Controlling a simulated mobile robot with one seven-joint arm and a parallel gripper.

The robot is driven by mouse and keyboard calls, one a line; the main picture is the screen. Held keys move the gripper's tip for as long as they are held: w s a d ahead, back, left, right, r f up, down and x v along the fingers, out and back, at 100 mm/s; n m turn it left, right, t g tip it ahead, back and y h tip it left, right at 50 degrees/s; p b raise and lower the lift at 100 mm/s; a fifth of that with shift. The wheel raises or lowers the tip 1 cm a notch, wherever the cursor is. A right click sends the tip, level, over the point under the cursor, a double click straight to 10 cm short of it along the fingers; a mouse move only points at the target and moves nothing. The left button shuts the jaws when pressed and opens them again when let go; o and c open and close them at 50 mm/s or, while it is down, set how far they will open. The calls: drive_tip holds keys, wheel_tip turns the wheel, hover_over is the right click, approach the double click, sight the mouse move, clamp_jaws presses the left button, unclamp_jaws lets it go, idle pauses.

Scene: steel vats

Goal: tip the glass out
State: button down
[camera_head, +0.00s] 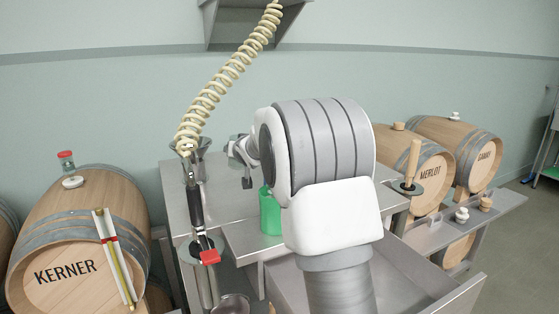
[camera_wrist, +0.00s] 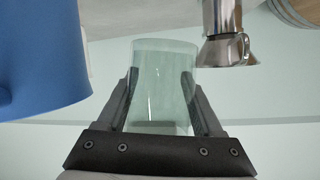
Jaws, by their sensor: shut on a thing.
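The glass (camera_wrist: 160,85) is a clear tumbler, seen in the wrist view between the two dark fingers of my gripper (camera_wrist: 160,92). The fingers are shut on its sides. I see no liquid in it clearly enough to tell whether it is empty. In the head view my gripper (camera_head: 246,166) is at the end of my arm, left of the big arm link, above the steel bench. The glass cannot be made out clearly there.
A green cup (camera_head: 269,212) stands on the steel bench (camera_head: 250,238) below my gripper. A coiled hose (camera_head: 215,88) hangs to the left, above a red-tipped nozzle (camera_head: 209,257). A blue thing (camera_wrist: 40,60) is close in the wrist view.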

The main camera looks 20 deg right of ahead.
drive_tip(key=shift+w+a+f+n+h+b, duration=0.1)
drive_tip(key=shift+a+f+n+h+b, duration=0.25)
drive_tip(key=shift+b, duration=0.9)
drive_tip(key=shift+a+f+n+h+b, duration=0.15)
drive_tip(key=shift+f+b, duration=0.4)
drive_tip(key=shift+b, duration=0.65)
drive_tip(key=shift+f+b, duration=0.1)
drive_tip(key=shift+b, duration=0.45)
